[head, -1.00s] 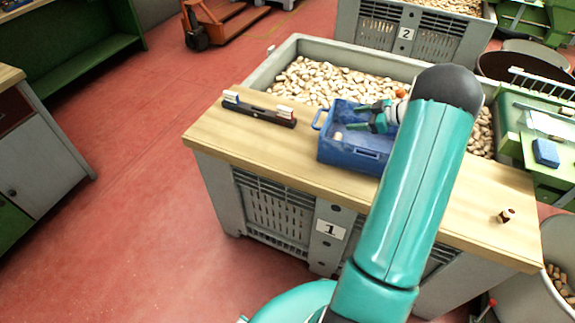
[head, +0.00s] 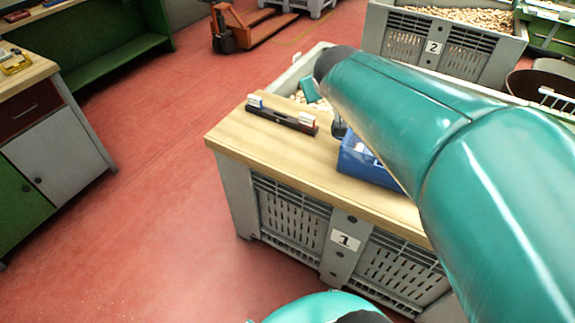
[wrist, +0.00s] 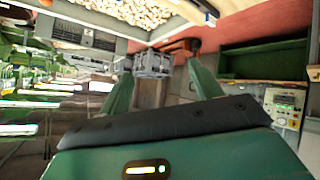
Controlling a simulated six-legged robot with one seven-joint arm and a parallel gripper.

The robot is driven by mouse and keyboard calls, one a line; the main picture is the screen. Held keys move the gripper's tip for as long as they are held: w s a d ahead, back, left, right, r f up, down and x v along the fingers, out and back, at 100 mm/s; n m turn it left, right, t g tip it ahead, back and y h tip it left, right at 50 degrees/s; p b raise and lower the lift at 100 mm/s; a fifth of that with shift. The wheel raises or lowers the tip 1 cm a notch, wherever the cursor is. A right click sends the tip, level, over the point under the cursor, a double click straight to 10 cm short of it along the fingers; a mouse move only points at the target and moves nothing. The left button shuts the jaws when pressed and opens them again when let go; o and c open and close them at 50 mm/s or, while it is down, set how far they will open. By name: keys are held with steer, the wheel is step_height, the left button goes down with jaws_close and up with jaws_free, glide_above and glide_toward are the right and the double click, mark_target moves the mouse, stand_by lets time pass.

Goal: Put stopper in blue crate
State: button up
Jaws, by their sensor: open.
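The blue crate (head: 368,172) stands on the wooden board of bin 1 in the head view, with its right part hidden behind my arm. A small pale patch shows inside it; I cannot tell whether it is a stopper. No stopper is clearly visible on the uncovered part of the board. My gripper is mostly hidden behind my arm in the head view. In the wrist view my gripper (wrist: 160,66) has its two green fingers spread apart, with nothing between them but distant background.
A black rack with small coloured blocks (head: 283,119) lies on the board (head: 250,140), left of the crate. Bin 1 (head: 295,215) stands below the board. An orange pallet truck (head: 245,30) and bin 2 (head: 400,45) stand behind. Red floor is free at left.

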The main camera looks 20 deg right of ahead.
steer(key=s+a+f+g+y, duration=0.2)
steer(key=s+a+f, duration=0.1)
steer(key=s+a, duration=0.4)
steer(key=s+a+f+g+y, duration=0.2)
steer(key=s+a+f, duration=0.1)
steer(key=s+a, duration=0.4)
steer(key=s, duration=0.2)
steer(key=shift+s+a+f+n+y, duration=0.2)
steer(key=shift+s+n+y, duration=0.1)
steer(key=shift+s, duration=0.1)
